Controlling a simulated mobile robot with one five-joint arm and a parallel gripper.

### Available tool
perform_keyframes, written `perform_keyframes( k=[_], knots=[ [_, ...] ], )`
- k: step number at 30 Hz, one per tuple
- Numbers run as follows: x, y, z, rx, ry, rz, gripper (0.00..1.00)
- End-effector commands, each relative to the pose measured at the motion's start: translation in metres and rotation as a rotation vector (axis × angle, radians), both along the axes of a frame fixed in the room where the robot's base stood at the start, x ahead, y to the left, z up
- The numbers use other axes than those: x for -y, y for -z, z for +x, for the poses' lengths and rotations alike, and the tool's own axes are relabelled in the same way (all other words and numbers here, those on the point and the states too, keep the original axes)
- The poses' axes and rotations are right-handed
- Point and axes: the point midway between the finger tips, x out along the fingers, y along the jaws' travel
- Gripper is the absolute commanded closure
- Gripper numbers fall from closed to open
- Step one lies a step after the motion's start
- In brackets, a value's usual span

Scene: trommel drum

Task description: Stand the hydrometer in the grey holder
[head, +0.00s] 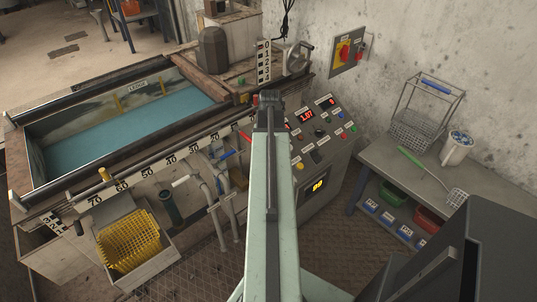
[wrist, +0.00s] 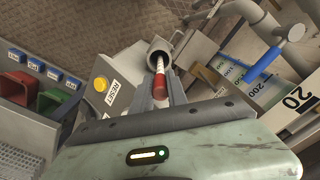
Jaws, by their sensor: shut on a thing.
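In the wrist view, my gripper (wrist: 161,88) is shut on the hydrometer (wrist: 160,84), a slim stick with a dark red end and a red-and-white part beyond it. The hydrometer lies between the two dark fingers and points away from the camera. The grey holder (wrist: 156,45), a round tube with an open mouth, shows right at its far end. The far end overlaps the mouth; I cannot tell whether it is inside or only above. In the head view my gripper (head: 268,97) is at the control panel's upper left, and my arm hides hydrometer and holder.
A control panel (head: 318,130) with buttons and red displays stands close by. A yellow basket (head: 130,240) sits in front. A bench (head: 385,160) with a wire basket is at right.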

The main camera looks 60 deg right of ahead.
Motion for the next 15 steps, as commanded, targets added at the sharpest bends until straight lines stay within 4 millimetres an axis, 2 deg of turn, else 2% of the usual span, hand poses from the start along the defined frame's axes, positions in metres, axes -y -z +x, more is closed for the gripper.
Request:
perform_keyframes(
  k=[10, 11, 12, 13, 15],
  knots=[
    [0.0000, 0.0033, 0.0000, 0.000, 0.000, 0.000, 1.00],
    [0.0000, 0.0033, 0.0000, 0.000, 0.000, 0.000, 0.73],
    [0.0000, 0.0033, 0.0000, 0.000, 0.000, 0.000, 0.62],
    [0.0000, 0.0033, 0.0000, 0.000, 0.000, 0.000, 0.56],
    [-0.0001, 0.0033, 0.0000, 0.000, 0.000, 0.000, 0.56]
  ],
)
